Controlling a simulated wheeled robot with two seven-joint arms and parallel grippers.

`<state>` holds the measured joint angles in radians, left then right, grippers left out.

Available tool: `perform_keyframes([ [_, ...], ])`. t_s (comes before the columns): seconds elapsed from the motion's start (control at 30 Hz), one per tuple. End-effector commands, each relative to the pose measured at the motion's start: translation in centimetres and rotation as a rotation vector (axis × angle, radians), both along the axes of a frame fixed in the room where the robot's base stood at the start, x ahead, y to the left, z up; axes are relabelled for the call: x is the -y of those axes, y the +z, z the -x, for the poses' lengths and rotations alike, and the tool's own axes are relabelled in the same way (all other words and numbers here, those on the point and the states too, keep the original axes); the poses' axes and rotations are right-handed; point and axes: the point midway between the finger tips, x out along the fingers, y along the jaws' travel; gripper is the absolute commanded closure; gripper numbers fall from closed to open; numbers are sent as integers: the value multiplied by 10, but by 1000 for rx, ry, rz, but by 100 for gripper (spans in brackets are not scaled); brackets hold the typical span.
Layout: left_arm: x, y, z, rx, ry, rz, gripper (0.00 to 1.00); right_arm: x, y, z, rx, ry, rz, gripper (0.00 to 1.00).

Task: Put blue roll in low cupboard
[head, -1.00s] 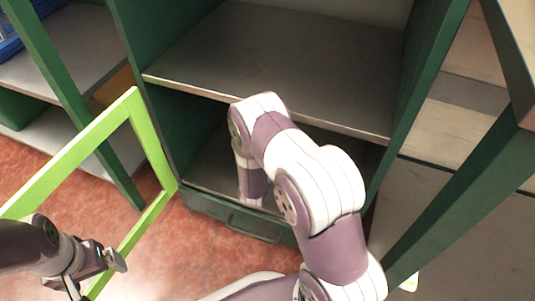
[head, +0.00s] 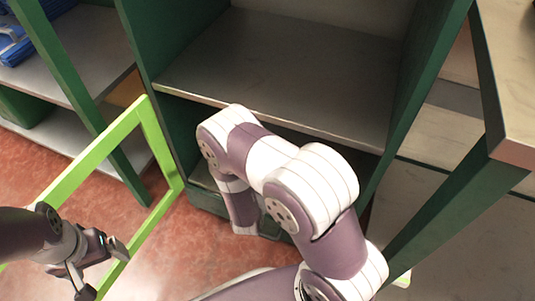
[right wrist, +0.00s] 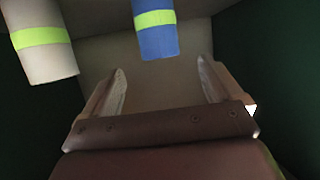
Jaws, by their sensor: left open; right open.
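In the right wrist view a blue roll (right wrist: 158,42) with a yellow-green band stands just beyond the fingertips, apart from them. My right gripper (right wrist: 162,78) is open and empty. In the head view my right arm covers much of the low compartment of the green cupboard (head: 180,125), below its grey shelf (head: 290,75); the right gripper is hidden there. My left gripper (head: 103,268) is open and empty over the red floor at lower left.
A whitish roll (right wrist: 45,50) with a similar band is left of the blue one. A light-green door frame (head: 100,150) stands open on the left. A table corner (head: 508,90) is at the right. Blue things (head: 15,45) lie on the far-left shelf.

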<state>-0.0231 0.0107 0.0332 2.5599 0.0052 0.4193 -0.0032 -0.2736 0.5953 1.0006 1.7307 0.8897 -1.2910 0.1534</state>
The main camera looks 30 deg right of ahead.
Motion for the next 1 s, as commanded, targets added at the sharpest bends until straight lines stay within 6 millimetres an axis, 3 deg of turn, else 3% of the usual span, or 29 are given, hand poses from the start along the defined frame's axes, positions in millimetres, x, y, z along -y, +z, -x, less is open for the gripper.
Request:
perform_keyframes([
  [0.13,0,9,0,0,0,0,8,-11,9,9,-7,4,-13,8],
  [0.23,0,9,0,-1,0,0,8,-29,17,-7,-90,51,-139,8],
  [0.3,0,8,0,-1,0,0,8,-53,36,-19,-222,149,-281,8],
  [0.37,0,8,0,-1,0,0,8,-72,62,-14,-365,265,-375,8],
  [0.43,0,8,0,-1,0,0,8,-85,95,12,-542,402,-426,8],
  [0.5,0,8,0,0,0,0,8,-85,124,50,-709,508,-423,8],
  [0.6,0,8,0,-1,0,0,8,-72,151,101,-897,591,-382,8],
  [0.7,0,8,0,0,0,0,8,-62,162,130,-997,618,-350,8],
  [1.0,0,11,0,0,0,0,8,-60,167,136,-1025,623,-344,8],
])
